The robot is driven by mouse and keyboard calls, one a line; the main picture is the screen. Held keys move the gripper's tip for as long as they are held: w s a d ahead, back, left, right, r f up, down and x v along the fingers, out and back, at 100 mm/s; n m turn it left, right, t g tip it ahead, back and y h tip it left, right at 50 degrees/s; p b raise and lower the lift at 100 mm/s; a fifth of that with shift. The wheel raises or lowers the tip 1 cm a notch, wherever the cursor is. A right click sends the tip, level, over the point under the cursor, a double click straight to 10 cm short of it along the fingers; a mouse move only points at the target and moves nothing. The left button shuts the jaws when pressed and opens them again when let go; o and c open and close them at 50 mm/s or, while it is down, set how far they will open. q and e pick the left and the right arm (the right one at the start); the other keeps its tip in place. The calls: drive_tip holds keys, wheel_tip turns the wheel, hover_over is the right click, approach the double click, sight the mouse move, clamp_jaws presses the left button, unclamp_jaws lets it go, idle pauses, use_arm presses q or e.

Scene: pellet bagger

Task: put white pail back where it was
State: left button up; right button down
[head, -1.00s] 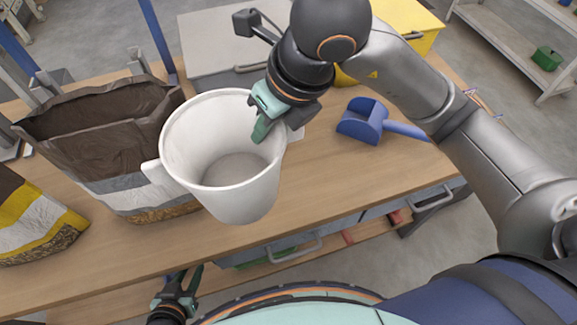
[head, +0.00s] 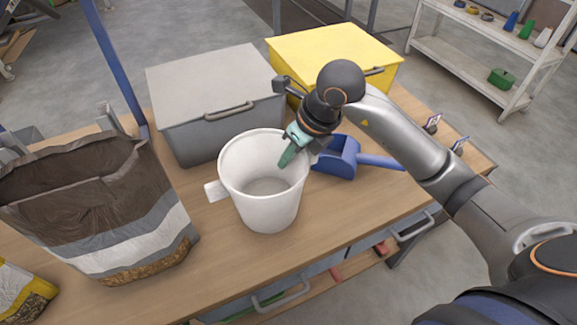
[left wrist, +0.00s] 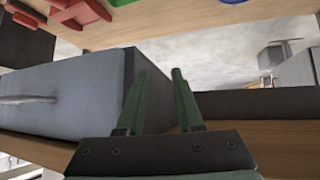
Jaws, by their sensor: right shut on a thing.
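The white pail (head: 268,208) is upright in the head view, in front of the grey lidded box, with its handle to the left. Its inside looks empty. My right gripper (head: 292,152) is shut on the pail's rim at its right side. The pail is at or just above the wooden bench top; I cannot tell if its base touches. My left gripper (left wrist: 158,98) shows in the left wrist view with its two green fingers apart and nothing between them. It is out of the head view.
A grey box (head: 215,100) and a yellow box (head: 335,60) stand behind the pail. A blue scoop (head: 338,158) lies close on its right. A large open bag (head: 110,215) stands on the left. The bench (head: 330,225) is bare at the front right. A blue post (head: 115,75) rises at the back left.

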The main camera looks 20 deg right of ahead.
sight(289, 168)
drive_tip(key=shift+f, duration=1.6)
drive_tip(key=shift+f, duration=0.15)
drive_tip(key=c, duration=1)
unclamp_jaws()
drive_tip(key=p+v, duration=0.1)
drive_tip(key=v, duration=1.1)
drive_tip(key=shift+w+r, duration=0.1)
drive_tip(key=shift+r, duration=0.1)
